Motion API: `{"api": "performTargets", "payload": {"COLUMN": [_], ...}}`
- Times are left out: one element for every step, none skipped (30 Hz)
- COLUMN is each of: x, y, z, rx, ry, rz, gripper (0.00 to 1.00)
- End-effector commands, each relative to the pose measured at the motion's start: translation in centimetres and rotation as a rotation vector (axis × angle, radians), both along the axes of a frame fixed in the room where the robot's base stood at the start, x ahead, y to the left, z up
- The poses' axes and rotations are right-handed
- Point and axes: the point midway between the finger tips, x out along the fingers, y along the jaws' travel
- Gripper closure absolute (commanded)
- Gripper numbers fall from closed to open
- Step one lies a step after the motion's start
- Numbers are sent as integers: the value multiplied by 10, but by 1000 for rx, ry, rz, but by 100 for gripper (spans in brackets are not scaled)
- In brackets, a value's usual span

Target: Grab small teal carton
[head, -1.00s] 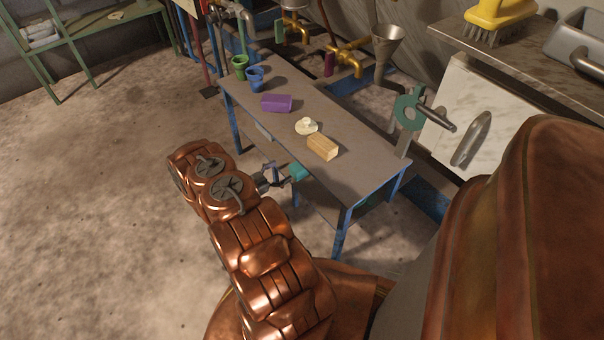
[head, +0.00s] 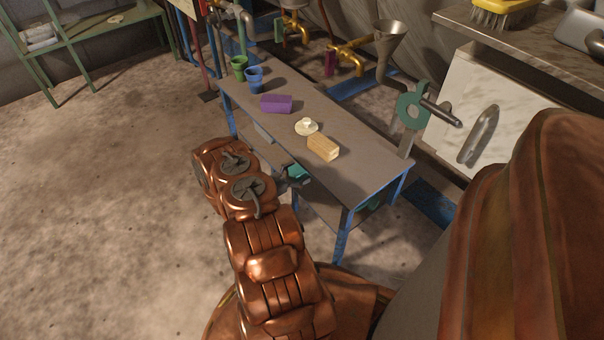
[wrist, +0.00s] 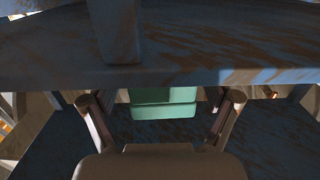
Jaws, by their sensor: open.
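The small teal carton (head: 298,172) shows at the near side of the blue-legged table, below the tabletop. In the wrist view the teal carton (wrist: 164,102) lies straight ahead, between my gripper's two spread fingers. Its upper part is cut off by a blue bar. My gripper (wrist: 162,106) is open, with a gap visible on each side of the carton. Whether a fingertip touches it I cannot tell.
A worn blue bar (wrist: 200,76) crosses above my fingers in the wrist view. On the tabletop (head: 350,175) are a wooden block (head: 323,148), a pale lidded dish (head: 306,127), a purple block (head: 276,103) and green and blue cups (head: 254,78). Open floor lies left.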

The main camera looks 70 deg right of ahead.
Motion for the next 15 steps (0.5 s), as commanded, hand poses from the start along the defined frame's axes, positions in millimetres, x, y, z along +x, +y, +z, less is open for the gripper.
{"api": "performTargets", "payload": {"x": [-3,-5,-6,-7,-8,-8,-9,-9,-9,-9,-9,-9,-9,-9,-9], "y": [-5,-7,-9,-11,-12,-13,-14,-15,-15,-15,-15,-15,-15,-15,-15], "z": [-2,-2,-2,-2,-2,-1,-1,-1,-1,-1,-1,0,-1,0,0], "rx": [0,0,0,0,0,-1,-1,-1,-1,-1,-1,-1,-1,-1,-1], "ry": [-1,-1,-1,-1,-1,0,1,0,1,0,1,1,1,0,0], "rz": [-3,-3,-3,-2,-2,-1,-1,-1,-1,-1,-1,-1,-1,-1,-1], "gripper": [12,12,12,12,12,12,12,12,12,12,12,12,12,12,12]}}
